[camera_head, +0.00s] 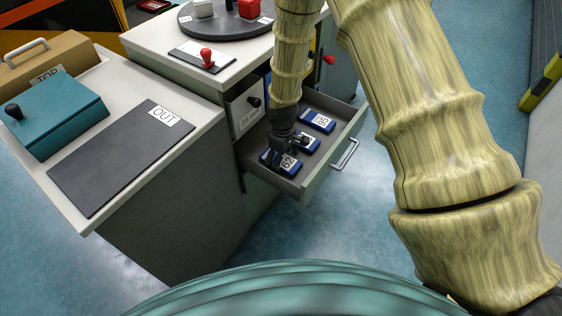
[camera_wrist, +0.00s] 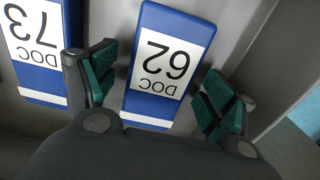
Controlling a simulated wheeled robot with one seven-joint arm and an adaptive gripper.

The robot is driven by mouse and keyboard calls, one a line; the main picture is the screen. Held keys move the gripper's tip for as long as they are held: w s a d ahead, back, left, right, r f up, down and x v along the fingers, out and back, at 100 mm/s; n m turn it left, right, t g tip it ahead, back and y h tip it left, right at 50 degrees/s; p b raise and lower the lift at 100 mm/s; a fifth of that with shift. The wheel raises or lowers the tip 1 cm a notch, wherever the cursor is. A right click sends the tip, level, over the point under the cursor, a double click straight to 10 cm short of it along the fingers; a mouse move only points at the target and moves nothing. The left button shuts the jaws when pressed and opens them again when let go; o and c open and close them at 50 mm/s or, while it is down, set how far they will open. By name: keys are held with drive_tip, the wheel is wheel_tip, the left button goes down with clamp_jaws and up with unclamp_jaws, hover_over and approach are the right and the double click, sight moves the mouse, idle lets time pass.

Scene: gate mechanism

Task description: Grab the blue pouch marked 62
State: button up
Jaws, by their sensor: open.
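The blue pouch marked 62 (camera_head: 288,163) lies in the open drawer (camera_head: 322,177), nearest the drawer's front-left corner in the head view. In the wrist view the pouch (camera_wrist: 166,68) shows its white label, "DOC 62", upside down. My gripper (camera_wrist: 158,95) is open, with one green-padded finger on each side of the pouch. The fingers look apart from its sides. In the head view my gripper (camera_head: 286,150) is down in the drawer and hides part of the pouch. I cannot tell its exact height above the drawer floor.
A blue pouch marked 73 (camera_wrist: 36,45) lies beside the left finger. Another, marked 85 or 95 (camera_head: 318,121), lies farther back. The drawer wall (camera_wrist: 262,50) is close to the right finger. A dark OUT mat (camera_head: 115,155) and teal box (camera_head: 55,112) sit on the left counter.

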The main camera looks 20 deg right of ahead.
drive_tip(key=shift+r, duration=0.1)
drive_tip(key=shift+c, duration=0.2)
drive_tip(key=c, duration=1.1)
drive_tip(key=shift+r, duration=0.1)
